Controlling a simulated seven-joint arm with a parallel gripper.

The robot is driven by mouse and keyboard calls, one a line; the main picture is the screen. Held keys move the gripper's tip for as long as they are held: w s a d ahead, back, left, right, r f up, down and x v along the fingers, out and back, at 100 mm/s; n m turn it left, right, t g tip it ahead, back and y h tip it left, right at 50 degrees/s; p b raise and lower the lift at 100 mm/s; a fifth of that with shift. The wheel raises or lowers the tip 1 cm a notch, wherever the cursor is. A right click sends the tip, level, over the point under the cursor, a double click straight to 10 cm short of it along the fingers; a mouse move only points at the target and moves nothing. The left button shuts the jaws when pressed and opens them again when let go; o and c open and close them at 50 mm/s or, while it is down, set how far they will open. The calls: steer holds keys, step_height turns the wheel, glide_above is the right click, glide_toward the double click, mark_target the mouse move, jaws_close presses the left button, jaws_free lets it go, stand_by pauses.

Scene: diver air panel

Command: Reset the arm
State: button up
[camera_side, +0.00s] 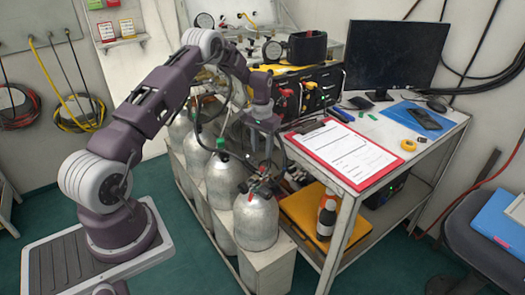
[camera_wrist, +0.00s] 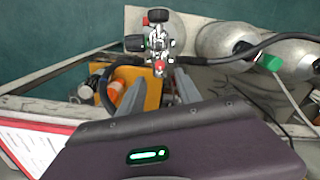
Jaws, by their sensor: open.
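My gripper (camera_side: 262,150) hangs above the grey gas cylinders, beside the left edge of the workbench, and points downward. In the wrist view, its two fingers (camera_wrist: 160,85) are apart with nothing held between them. A chrome valve with a red-centred knob (camera_wrist: 158,62) shows beyond the fingertips. In the side view, the valve (camera_side: 258,187) tops the front cylinder (camera_side: 256,222), below my gripper. Contact between the fingers and the valve cannot be made out, but the gripper looks clear above it.
The workbench holds a red clipboard (camera_side: 345,152), a yellow-and-black panel (camera_side: 305,90), and a monitor (camera_side: 393,55). A green-capped cylinder (camera_side: 222,180) stands behind the front one. A black hose (camera_wrist: 235,58) runs from the valve. Bottles (camera_side: 326,218) stand on the lower shelf.

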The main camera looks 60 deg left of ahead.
steer(key=s+d+r+m+t, duration=0.1)
steer(key=s+d+r, duration=0.1)
steer(key=d+r, duration=0.5)
steer(key=s+d+r+t, duration=0.1)
steer(key=s+d+r, duration=0.2)
steer(key=r, duration=0.7)
steer(key=s+d+r+m, duration=0.1)
steer(key=s+d+r, duration=0.1)
steer(key=d+r, duration=0.5)
steer(key=s+d+r+m+t, duration=0.1)
steer(key=s+d+r, duration=0.1)
steer(key=s+r, duration=0.25)
steer(key=s+d+r+t, duration=0.1)
steer(key=s+d+r, duration=0.2)
steer(key=s, duration=0.3)
steer(key=s+d+f+m+t, duration=0.1)
steer(key=s+d, duration=0.3)
steer(key=s, duration=1)
steer(key=shift+s+d+f+t, duration=0.15)
steer(key=shift+s+f+t, duration=0.1)
steer(key=shift+f+t, duration=0.05)
